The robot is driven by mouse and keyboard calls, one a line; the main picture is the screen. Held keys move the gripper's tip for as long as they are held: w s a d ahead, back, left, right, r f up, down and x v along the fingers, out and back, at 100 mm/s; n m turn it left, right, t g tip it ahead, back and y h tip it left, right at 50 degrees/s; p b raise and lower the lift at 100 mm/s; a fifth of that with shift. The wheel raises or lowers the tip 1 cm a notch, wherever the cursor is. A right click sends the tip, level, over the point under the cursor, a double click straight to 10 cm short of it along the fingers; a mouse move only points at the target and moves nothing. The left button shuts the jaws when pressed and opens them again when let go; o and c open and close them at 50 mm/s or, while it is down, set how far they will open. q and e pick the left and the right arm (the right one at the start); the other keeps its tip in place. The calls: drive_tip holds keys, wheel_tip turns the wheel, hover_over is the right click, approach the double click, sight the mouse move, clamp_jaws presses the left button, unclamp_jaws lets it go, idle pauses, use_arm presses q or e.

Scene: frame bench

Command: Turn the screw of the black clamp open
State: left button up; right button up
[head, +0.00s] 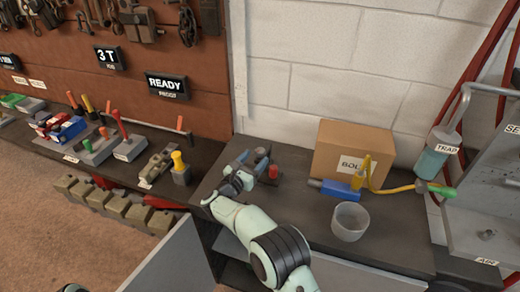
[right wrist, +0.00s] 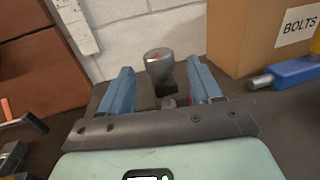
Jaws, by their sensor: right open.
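My right gripper (head: 254,162) is open above the left part of the dark bench top. In the right wrist view a grey round knob (right wrist: 158,63) with a small red mark stands between and slightly beyond its two blue fingers. A dark piece (right wrist: 164,89) below the knob looks like part of the black clamp, but most of it is hidden by the gripper. I see a gap between the knob and each finger. In the head view a red piece (head: 273,171) shows just right of the fingers. My left gripper is not in view.
A cardboard box (head: 340,145) stands behind to the right. A blue tool (head: 333,189) with a yellow hose and a grey cup (head: 349,222) are on the bench right of my arm. A yellow-topped tool (head: 180,168) stands on the left bench.

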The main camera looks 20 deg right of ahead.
sight(257, 157)
drive_tip(key=p+x, duration=0.1)
drive_tip(key=x, duration=0.3)
drive_tip(key=shift+w, duration=0.1)
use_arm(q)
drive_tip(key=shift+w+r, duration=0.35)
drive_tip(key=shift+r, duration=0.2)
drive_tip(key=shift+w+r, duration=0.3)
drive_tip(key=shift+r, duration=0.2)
